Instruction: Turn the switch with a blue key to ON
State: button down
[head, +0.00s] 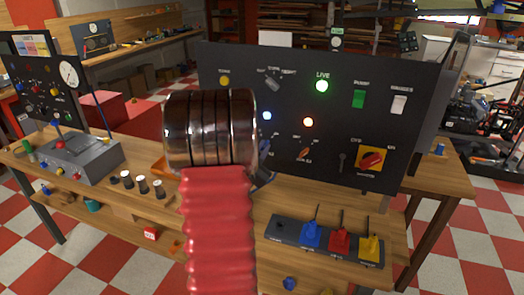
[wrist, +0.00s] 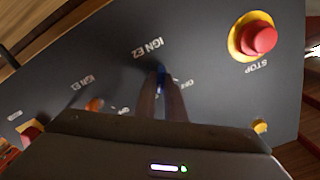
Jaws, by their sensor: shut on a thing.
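The blue key (wrist: 161,76) sits in its switch on the dark panel (wrist: 215,75), below the upside-down label IGN E2 in the wrist view. My gripper (wrist: 161,90) is shut on the blue key, with one finger on each side of it. The fingers hide most of the key and the switch face, so I cannot tell its exact angle. Small position labels flank the switch but are too blurred to read surely. In the head view my arm covers this switch.
A red STOP button (wrist: 258,38) stands to the right in the wrist view. An orange key switch (wrist: 95,104) is to the left. In the head view the panel (head: 225,135) also bears a red rotary switch (head: 371,160) and a lit LIVE lamp (head: 321,86).

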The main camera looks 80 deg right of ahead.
jog(key=shift+w+r+m, duration=0.1)
jog(key=shift+m, duration=0.4)
jog(key=c, duration=1.8)
grip_release()
jog(key=shift+c, duration=0.2)
jog(key=shift+a, duration=0.1)
jog(key=w+a, duration=0.1)
jog(key=a, duration=1.2)
jog(key=shift+a, duration=0.25)
jog(key=shift+w+f, duration=0.1)
jog(key=shift+f, duration=0.15)
